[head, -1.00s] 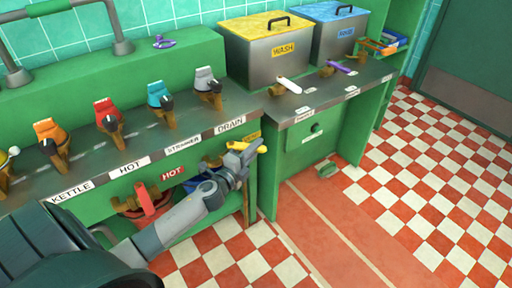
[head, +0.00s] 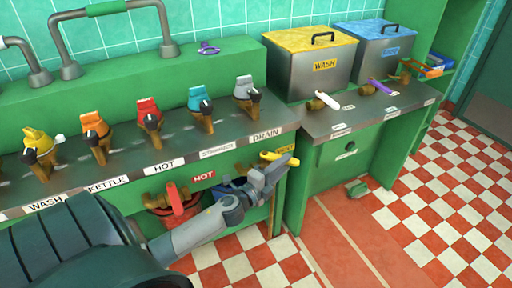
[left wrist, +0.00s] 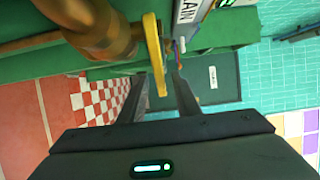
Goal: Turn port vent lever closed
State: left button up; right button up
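In the left wrist view the yellow lever (left wrist: 154,50) stands as a long bar beside a brass valve body (left wrist: 98,28). The fingers of my left gripper (left wrist: 160,88) are apart, with the lever's end between them, nearer the left finger. I cannot tell whether it touches. My right gripper is not in view.
A red HOT valve handle (head: 175,198) is left of my gripper on the same front. Several coloured taps, such as the grey one (head: 246,90), line the counter above. The WASH bin (head: 315,65) stands on the right counter.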

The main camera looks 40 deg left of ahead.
pick_arm(q)
jog(key=s+b, duration=0.1)
jog(key=s, duration=1.3)
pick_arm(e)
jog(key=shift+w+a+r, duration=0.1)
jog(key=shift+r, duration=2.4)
pick_arm(q)
jog(key=shift+s, duration=0.1)
jog(key=shift+c, duration=0.6)
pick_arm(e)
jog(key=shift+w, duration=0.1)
